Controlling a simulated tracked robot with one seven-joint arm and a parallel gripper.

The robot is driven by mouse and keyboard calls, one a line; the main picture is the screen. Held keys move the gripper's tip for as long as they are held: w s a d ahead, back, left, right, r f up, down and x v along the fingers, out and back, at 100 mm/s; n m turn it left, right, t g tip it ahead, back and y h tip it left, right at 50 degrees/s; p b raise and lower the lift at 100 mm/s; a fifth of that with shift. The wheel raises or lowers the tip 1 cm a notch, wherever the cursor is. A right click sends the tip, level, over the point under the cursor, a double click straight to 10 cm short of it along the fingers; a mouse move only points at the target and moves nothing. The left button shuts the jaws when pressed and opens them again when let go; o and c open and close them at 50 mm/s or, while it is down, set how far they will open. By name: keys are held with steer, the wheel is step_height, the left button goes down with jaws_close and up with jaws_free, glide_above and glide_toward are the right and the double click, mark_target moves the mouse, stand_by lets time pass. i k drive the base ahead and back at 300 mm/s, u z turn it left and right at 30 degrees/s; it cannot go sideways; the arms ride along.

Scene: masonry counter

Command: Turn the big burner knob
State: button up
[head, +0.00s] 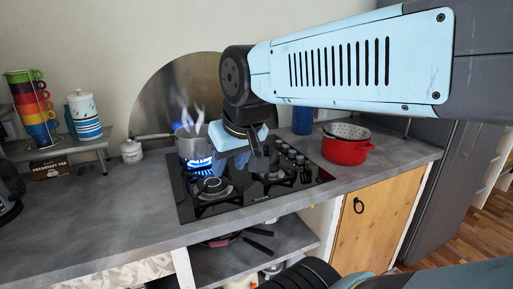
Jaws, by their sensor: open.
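The black gas hob (252,210) is set into the grey counter. Several dark knobs (291,154) sit in a row along its right side; which one is the big burner knob I cannot tell. My gripper (257,165) points down over the hob, just left of the knobs, and is open and empty. It appears apart from the knobs, though its fingertips are small and partly lost against the dark hob. A burner with blue flame (200,171) burns under a steaming metal pot (193,145) at the back left.
A small rack with stacked mugs (36,105) and a striped jar (84,115) stands at the left. The counter's front left (110,215) is clear.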

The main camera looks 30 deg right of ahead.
mark_target(285, 149)
steer(key=u, duration=0.15)
steer(key=k, duration=0.8)
steer(key=z, duration=0.95)
steer(key=i, duration=1)
steer(key=z, duration=0.4)
